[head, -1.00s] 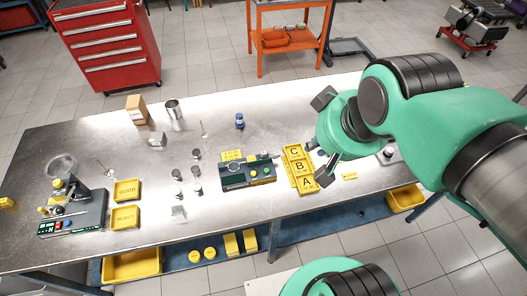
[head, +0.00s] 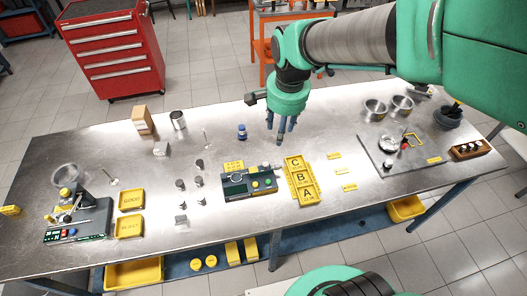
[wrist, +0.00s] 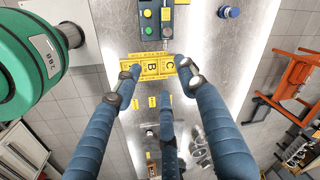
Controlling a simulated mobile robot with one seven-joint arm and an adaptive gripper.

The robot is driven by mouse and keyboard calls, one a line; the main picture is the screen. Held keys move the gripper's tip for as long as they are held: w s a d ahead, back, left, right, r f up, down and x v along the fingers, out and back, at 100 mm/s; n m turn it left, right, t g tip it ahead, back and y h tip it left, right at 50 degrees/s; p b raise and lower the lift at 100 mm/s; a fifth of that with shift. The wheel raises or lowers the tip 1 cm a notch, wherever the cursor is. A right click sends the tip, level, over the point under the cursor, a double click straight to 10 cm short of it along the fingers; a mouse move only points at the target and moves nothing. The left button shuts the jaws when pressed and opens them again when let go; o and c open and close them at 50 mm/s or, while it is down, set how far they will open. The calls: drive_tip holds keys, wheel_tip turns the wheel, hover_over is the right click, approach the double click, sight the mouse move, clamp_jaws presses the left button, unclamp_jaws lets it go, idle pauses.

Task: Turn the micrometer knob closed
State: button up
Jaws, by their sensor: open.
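The micrometer (head: 238,178) rests on its dark green stand with coloured buttons, near the middle of the metal table. Its knob end (head: 277,168) points right, toward the yellow A, B, C trays; fine detail is too small to tell. The wrist view shows the button stand (wrist: 147,30) at the top edge, cut off. My gripper (head: 281,136) hangs above the table, behind and slightly right of the micrometer, with fingers pointing down. In the wrist view my gripper (wrist: 160,85) has its blue fingers spread and nothing between them, above the trays.
The A, B, C trays (head: 289,167) stand right of the micrometer. A blue-capped bottle (head: 241,132) stands behind it. Several small metal cylinders (head: 180,184) stand to its left. A plate with tools (head: 374,158) and bowls (head: 376,110) lie to the right. The front table strip is largely clear.

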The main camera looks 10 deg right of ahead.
sight(266, 164)
drive_tip(key=w+a+f+m+g+p, duration=0.1)
drive_tip(key=w+f+m, duration=0.4)
drive_tip(key=f, duration=0.5)
drive_tip(key=shift+w+a+f+g, duration=0.35)
drive_tip(key=shift+w+a+g, duration=0.15)
drive_tip(key=shift+w+a, duration=0.4)
drive_tip(key=shift+d+f, duration=0.15)
wheel_tip(266, 164, down, 14)
drive_tip(key=shift+r+b, duration=0.25)
drive_tip(key=shift+b, duration=0.4)
clamp_jaws()
